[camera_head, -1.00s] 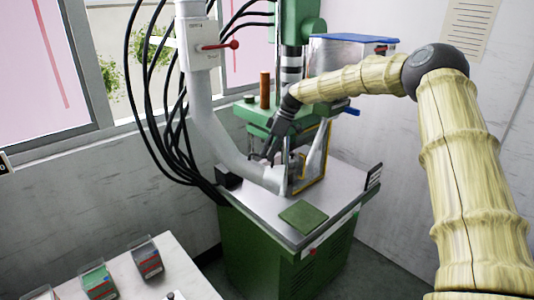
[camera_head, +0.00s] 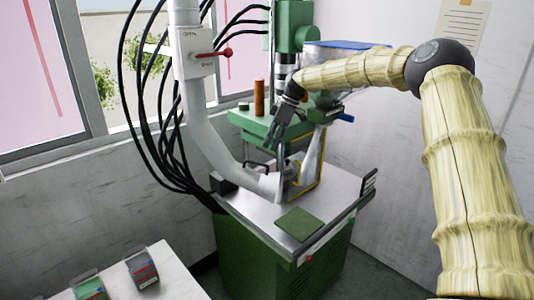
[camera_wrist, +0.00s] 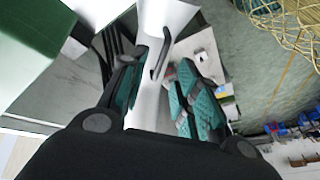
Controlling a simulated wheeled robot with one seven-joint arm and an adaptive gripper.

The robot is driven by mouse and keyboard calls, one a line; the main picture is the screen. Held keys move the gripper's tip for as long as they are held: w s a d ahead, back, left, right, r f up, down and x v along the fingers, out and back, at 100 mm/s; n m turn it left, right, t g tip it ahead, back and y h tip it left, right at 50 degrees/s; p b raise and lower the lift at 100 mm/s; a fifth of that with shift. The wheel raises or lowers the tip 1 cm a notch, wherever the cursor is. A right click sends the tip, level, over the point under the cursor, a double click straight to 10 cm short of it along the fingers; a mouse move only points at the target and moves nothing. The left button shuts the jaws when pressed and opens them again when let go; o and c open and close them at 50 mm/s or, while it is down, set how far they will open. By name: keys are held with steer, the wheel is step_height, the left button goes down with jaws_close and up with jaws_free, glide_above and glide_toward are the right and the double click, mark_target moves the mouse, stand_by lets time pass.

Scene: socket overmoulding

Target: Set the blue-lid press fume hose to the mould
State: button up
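The fume hose (camera_head: 205,140) is a thick pale grey pipe that comes down from above and curves right. Its end (camera_head: 266,185) lies low over the press table beside the mould area (camera_head: 297,180), with a dark handle near the end. I cannot tell whether the end touches the mould. The blue-lid press (camera_head: 262,128) is green, with a blue-lidded box (camera_head: 340,47) behind it. My gripper (camera_head: 270,146) is above the hose end, pointing down. In the wrist view its teal-padded fingers (camera_wrist: 158,100) are apart, with the white hose (camera_wrist: 150,105) and its dark handle showing between and beyond them.
A red-handled valve (camera_head: 218,53) sits on the hose's upper part. Black cables (camera_head: 150,110) hang left of it. A green pad (camera_head: 299,222) lies on the press table (camera_head: 262,215). A white bench (camera_head: 175,275) with small boxes stands at the lower left.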

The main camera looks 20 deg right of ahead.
steer(key=v, duration=0.4)
steer(key=shift+w+d+r, duration=0.1)
steer(key=shift+d+r, duration=0.05)
steer(key=shift+r, duration=0.05)
steer(key=shift+d, duration=0.1)
